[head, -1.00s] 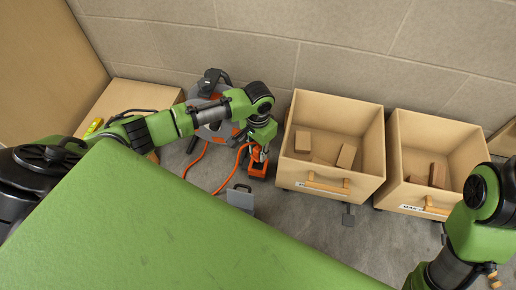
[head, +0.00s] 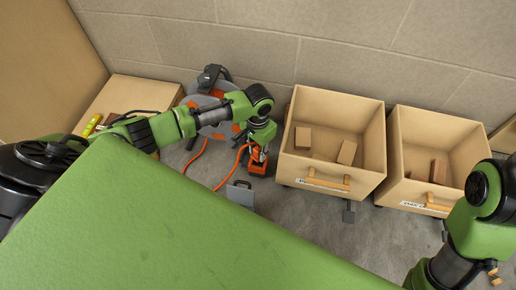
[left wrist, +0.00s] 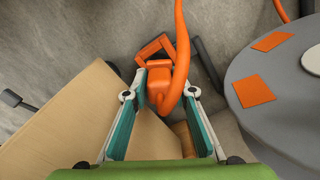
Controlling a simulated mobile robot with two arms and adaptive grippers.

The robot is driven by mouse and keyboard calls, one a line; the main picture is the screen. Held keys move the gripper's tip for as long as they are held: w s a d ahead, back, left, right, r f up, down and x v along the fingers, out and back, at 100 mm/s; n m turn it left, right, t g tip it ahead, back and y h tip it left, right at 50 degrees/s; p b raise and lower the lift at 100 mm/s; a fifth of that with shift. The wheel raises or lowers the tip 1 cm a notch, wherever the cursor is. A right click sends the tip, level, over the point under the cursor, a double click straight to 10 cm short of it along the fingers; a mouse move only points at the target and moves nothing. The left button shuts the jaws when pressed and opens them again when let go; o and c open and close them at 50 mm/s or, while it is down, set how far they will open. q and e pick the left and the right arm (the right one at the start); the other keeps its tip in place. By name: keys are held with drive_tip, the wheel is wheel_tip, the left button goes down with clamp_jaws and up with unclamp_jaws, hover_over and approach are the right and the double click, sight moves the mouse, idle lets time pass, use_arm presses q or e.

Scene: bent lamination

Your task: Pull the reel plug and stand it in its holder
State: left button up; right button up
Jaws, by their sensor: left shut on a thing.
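My left gripper (head: 258,152) is low in front of the reel, beside the left wooden bin. In the left wrist view its teal-padded fingers (left wrist: 162,92) are closed on the orange plug (left wrist: 160,78), whose thick orange cable runs up and away. An orange open-framed piece (left wrist: 155,46), which may be the holder, shows just beyond the plug. In the head view an orange box-like piece (head: 257,168) shows under the gripper; I cannot tell whether the plug touches it. The grey reel (head: 208,118) with orange patches stands by the wall, partly behind my left arm. My right gripper is out of view.
The left wooden bin (head: 372,135) and right wooden bin (head: 396,150) hold wooden blocks. A grey bracket-like piece (head: 240,194) lies on the floor in front of the gripper. Loose orange cable (head: 228,178) crosses the floor. A wooden box (head: 125,92) stands left of the reel.

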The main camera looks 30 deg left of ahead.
use_arm(q)
drive_tip(key=shift+f, duration=0.2)
idle(0.3)
drive_tip(key=shift+f, duration=0.65)
drive_tip(key=shift+f, duration=0.1)
drive_tip(key=shift+f+b, duration=0.3)
drive_tip(key=shift+f, duration=0.55)
drive_tip(key=o, duration=1.1)
drive_tip(key=shift+c, duration=0.2)
wheel_tip(320, 180, up, 12)
drive_tip(key=shift+r, duration=0.1)
